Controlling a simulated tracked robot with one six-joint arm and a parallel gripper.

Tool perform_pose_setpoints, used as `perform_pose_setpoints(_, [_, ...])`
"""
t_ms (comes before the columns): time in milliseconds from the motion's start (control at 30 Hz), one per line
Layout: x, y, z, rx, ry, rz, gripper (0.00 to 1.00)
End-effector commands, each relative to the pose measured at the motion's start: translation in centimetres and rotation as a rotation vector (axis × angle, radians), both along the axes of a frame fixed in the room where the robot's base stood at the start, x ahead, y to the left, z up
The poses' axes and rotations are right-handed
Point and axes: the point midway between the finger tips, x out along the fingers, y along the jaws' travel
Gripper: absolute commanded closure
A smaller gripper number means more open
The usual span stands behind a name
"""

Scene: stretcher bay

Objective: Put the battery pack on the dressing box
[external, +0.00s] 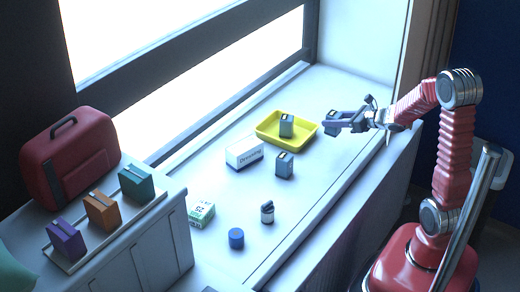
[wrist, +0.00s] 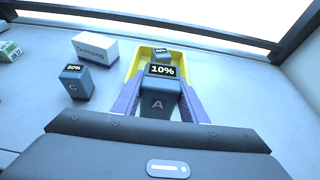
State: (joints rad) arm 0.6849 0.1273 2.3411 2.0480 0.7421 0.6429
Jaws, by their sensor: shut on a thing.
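My gripper (external: 345,121) is shut on a grey-blue battery pack marked A with a 10% display (wrist: 158,103). In the wrist view the pack sits upright between the two purple fingers. In the external view the gripper is just right of the yellow tray, and the held pack is partly hidden by the fingers. The white dressing box (external: 244,152) lies left of the tray, its top bare; it also shows in the wrist view (wrist: 95,48). Another pack, marked C (wrist: 75,86), stands beside the box (external: 284,165). A further pack (external: 287,125) stands in the tray.
The yellow tray (external: 265,137) lies near the window. A green-and-white box (external: 200,212), a blue cylinder (external: 236,238) and a small grey-and-white item (external: 267,212) stand nearer the front. A red case (external: 70,155) and coloured blocks are at the left. The right side of the counter is clear.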

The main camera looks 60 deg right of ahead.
Motion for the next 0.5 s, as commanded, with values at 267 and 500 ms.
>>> perform_pose_setpoints(267, [0.2, 0.3, 0.1, 0.000, -0.002, 0.007, 0.98])
perform_pose_setpoints(500, [1.8, 3.8, -0.9, 0.001, -0.001, 0.074, 0.98])
